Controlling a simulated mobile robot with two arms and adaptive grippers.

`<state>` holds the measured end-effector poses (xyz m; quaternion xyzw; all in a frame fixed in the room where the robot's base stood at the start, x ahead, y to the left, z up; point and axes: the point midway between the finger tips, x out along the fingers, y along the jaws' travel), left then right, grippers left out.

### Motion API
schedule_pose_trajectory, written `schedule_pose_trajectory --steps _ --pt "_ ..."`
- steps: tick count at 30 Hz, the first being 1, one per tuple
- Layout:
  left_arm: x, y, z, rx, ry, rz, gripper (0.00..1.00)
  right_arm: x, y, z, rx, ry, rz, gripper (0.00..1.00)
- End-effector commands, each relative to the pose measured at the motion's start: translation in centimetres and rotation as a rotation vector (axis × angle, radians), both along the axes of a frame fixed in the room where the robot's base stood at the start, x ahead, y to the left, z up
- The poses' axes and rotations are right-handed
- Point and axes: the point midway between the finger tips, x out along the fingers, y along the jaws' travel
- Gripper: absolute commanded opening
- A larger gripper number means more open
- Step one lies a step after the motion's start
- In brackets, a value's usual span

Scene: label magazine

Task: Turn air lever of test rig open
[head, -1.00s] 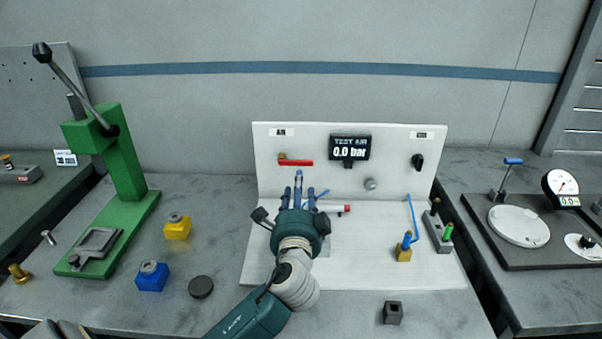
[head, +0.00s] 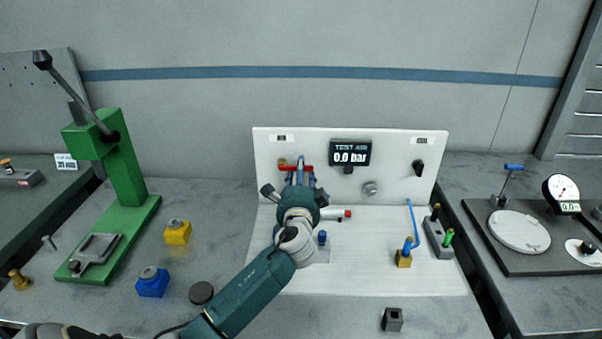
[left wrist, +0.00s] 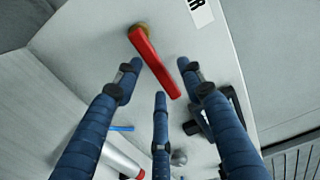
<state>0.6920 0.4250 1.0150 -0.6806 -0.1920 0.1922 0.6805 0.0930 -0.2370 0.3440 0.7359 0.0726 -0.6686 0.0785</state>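The red air lever (head: 309,168) sits horizontal on the upright white panel of the test rig (head: 390,142), below the left label. Its brass pivot is at its left end. In the left wrist view the red lever (left wrist: 153,62) runs between the spread blue fingers. My left gripper (head: 300,170) is open in front of the panel, with its fingertips at the lever and partly covering it. I cannot tell whether they touch it. The test air display (head: 350,153) reads 0.0 bar. My right gripper is not in view.
A black knob (head: 418,167) is on the panel's right side. A red-ended white cylinder (head: 335,213), a blue tube (head: 412,222) and a block with pegs (head: 438,235) are on the rig's base. A green press (head: 125,170) stands left. Blue (head: 152,284) and yellow (head: 177,233) blocks lie between.

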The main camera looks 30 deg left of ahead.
Motion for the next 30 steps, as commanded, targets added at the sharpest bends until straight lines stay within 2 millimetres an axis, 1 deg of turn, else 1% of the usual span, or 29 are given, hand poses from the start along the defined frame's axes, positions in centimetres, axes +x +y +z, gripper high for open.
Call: schedule_pose_trajectory --steps 4,10,22,30 --pt "-0.01 -0.01 0.00 0.000 0.000 0.000 0.40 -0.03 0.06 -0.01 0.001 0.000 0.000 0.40" --pt "-0.03 -0.02 -0.01 0.000 0.000 0.000 0.00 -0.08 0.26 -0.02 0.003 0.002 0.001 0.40" --pt "-0.03 -0.07 0.04 -0.024 -0.013 0.000 0.00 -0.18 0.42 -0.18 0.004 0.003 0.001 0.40" --pt "-0.02 -0.13 0.77 -0.150 -0.091 -0.001 0.00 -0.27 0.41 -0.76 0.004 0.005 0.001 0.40"
